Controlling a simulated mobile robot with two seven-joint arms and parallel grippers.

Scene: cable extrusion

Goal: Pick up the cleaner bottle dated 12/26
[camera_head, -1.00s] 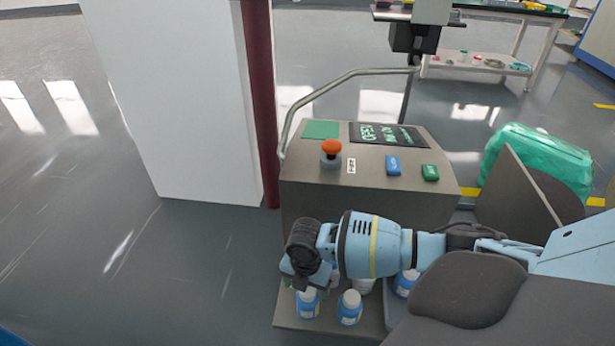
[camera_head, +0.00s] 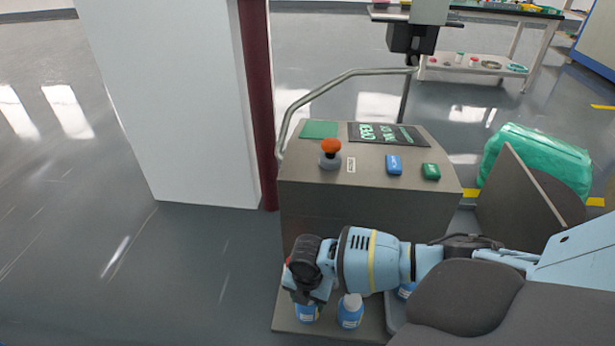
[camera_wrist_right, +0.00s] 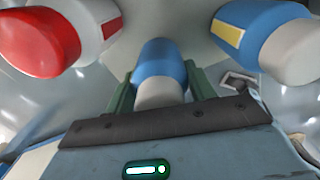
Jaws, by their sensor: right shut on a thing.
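My right gripper (camera_head: 308,298) points down at the front left of the grey shelf (camera_head: 372,325). It is shut on a blue bottle with a white cap (camera_wrist_right: 158,70), which shows between its green fingers in the right wrist view. In the head view this bottle's blue lower part (camera_head: 307,314) shows below the gripper. A second blue bottle with a white cap (camera_head: 350,312) stands just right of it. I cannot read a date on any bottle. My left gripper is not in view.
A red-capped bottle (camera_wrist_right: 40,42) is close beside the gripper in the wrist view, and a blue bottle with a yellow label patch (camera_wrist_right: 262,38) is on the other side. The grey control console (camera_head: 350,212) rises behind the shelf. Floor to the left is clear.

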